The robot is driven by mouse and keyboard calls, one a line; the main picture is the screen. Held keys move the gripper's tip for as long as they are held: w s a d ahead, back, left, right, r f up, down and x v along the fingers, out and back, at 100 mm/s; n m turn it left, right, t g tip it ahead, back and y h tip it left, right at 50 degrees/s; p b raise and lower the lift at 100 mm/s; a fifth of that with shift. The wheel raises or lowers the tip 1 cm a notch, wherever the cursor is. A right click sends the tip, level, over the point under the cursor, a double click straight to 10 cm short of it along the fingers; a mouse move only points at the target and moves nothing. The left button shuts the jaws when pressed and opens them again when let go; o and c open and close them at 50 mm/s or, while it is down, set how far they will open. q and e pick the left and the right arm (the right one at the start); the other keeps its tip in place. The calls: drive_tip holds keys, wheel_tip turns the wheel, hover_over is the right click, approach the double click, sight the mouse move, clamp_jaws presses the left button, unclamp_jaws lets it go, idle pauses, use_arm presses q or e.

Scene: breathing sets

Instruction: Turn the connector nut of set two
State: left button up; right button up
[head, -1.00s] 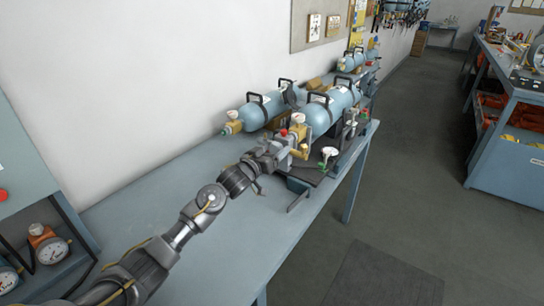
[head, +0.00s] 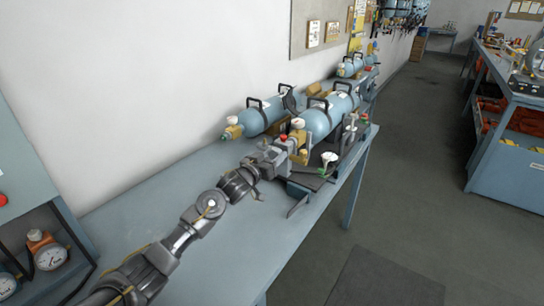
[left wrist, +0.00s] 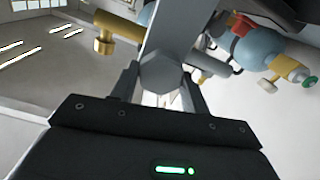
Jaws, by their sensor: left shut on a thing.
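Blue breathing-set cylinders with black carry handles lie on the bench. The front cylinder (head: 324,118) has a brass valve (head: 298,140) with a white cap at its near end. My left gripper (head: 284,153) is at the fittings beside that valve. In the left wrist view a grey hexagonal nut (left wrist: 162,73) sits between the fingers of my left gripper (left wrist: 161,88), which are shut on it. The nut's far side is hidden, and no label shows which set is number two. My right gripper is not in view.
A second blue cylinder (head: 262,117) lies behind, along the wall. A white-topped knob (head: 328,158) stands right of the gripper, near the bench edge. The near part of the bench (head: 165,190) is clear. A gauge cabinet (head: 25,200) stands at left.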

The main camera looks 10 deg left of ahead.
use_arm(q)
drive_tip(key=shift+m, duration=2.9)
drive_tip(key=o, duration=1)
drive_tip(key=shift+s, duration=0.1)
drive_tip(key=shift+s+r, duration=0.1)
drive_tip(key=shift+s, duration=0.15)
drive_tip(key=shift+p+v, duration=3.3)
drive_tip(key=shift+v, duration=1.8)
